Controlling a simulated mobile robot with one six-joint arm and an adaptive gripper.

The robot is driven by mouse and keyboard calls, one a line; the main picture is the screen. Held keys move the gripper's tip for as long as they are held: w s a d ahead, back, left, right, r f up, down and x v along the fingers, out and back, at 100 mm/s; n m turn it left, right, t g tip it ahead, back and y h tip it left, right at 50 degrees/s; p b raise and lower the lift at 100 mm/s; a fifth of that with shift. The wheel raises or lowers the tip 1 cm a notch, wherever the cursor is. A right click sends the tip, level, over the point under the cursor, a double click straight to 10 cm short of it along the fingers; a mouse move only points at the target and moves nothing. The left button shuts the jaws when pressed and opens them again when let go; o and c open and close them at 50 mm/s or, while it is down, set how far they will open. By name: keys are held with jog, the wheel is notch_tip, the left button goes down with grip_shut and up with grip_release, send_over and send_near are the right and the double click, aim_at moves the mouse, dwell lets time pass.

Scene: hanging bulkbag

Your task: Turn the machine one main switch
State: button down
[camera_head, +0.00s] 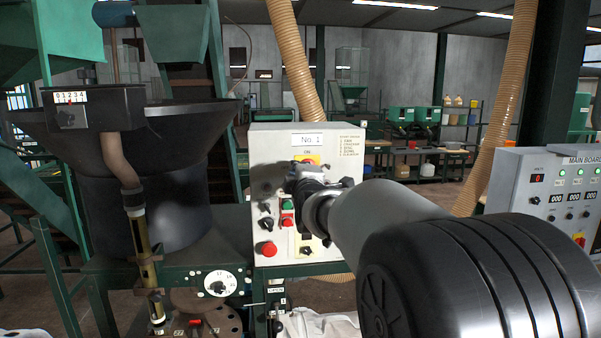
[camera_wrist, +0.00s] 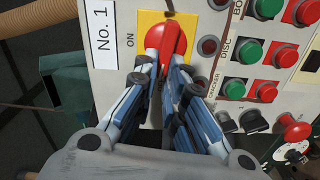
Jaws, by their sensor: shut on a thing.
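The machine one main switch is a red knob (camera_wrist: 166,38) on a yellow plate (camera_wrist: 151,22), on the white panel (camera_head: 262,142) marked "No. 1". In the wrist view its handle lies roughly up-down in the picture, with the word "ON" to its left. My gripper (camera_wrist: 165,66) is shut on this knob, one finger on each side. The fingers hide part of the handle. In the head view my gripper (camera_head: 308,178) is at the panel's upper middle and hides most of the switch; part of the yellow plate (camera_head: 314,159) shows.
Green buttons (camera_wrist: 246,51) and red buttons sit close beside the switch. A red mushroom button (camera_head: 268,249) is lower on the panel. A beige hose (camera_head: 292,60) hangs behind it. A black hopper (camera_head: 130,190) stands at left, and the main board (camera_head: 550,190) stands at right.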

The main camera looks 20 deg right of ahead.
jog(key=shift+f+n, duration=0.2)
jog(key=shift+n, duration=0.6)
jog(key=c, duration=1.7)
grip_release()
jog(key=shift+o, duration=0.2)
jog(key=v, duration=1.2)
